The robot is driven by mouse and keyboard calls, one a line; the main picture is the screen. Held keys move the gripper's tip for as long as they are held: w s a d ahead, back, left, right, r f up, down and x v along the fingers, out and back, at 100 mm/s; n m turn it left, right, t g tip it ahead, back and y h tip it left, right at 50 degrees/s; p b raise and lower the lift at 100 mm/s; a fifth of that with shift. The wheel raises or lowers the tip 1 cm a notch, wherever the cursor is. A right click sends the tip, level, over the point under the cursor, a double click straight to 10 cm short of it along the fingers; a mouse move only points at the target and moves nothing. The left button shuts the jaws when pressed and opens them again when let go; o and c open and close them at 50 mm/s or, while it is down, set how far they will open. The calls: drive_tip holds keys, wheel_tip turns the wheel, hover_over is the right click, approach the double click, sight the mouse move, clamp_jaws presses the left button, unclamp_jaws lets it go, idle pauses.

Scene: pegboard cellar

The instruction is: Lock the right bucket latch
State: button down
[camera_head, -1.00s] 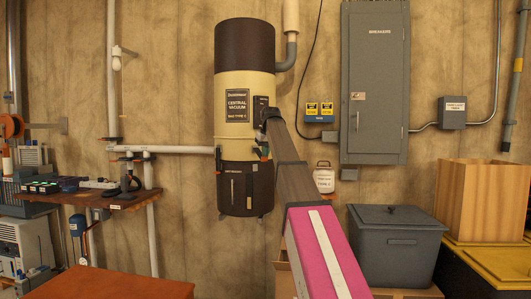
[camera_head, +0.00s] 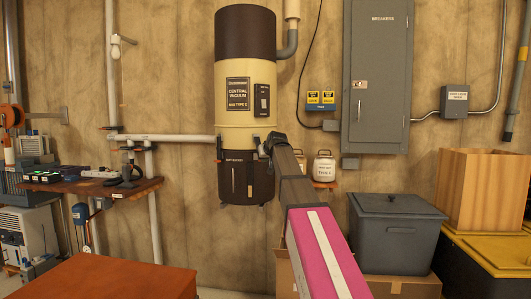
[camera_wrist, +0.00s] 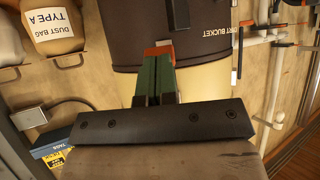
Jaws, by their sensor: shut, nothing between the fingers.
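The central vacuum (camera_head: 233,70) hangs on the wall in the head view, a cream tank with a dark dirt bucket (camera_head: 240,190) below. The left latch (camera_head: 218,150) is a small dark piece at the seam. The right latch is hidden behind my wrist there. My gripper (camera_head: 265,149) is at the right side of the seam. In the wrist view the dirt bucket (camera_wrist: 135,25) fills the top. My green, orange-tipped fingers (camera_wrist: 158,50) are together and empty. A dark upright bar (camera_wrist: 178,14) just past the tips may be the right latch; I cannot tell whether they touch.
A grey lidded bin (camera_head: 395,240) and a wooden crate (camera_head: 480,190) stand at the right. A workbench (camera_head: 75,188) is at the left, and an orange-brown top (camera_head: 95,278) is in front.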

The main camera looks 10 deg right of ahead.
drive_tip(key=shift+w+a+f+t, duration=0.15)
drive_tip(key=shift+w+f+t, duration=0.5)
drive_tip(key=shift+t, duration=0.15)
drive_tip(key=shift+r, duration=0.1)
drive_tip(key=shift+r, duration=0.7)
drive_tip(key=shift+s, duration=0.1)
drive_tip(key=s+d, duration=0.3)
drive_tip(key=s, duration=1)
drive_tip(key=shift+s, duration=0.3)
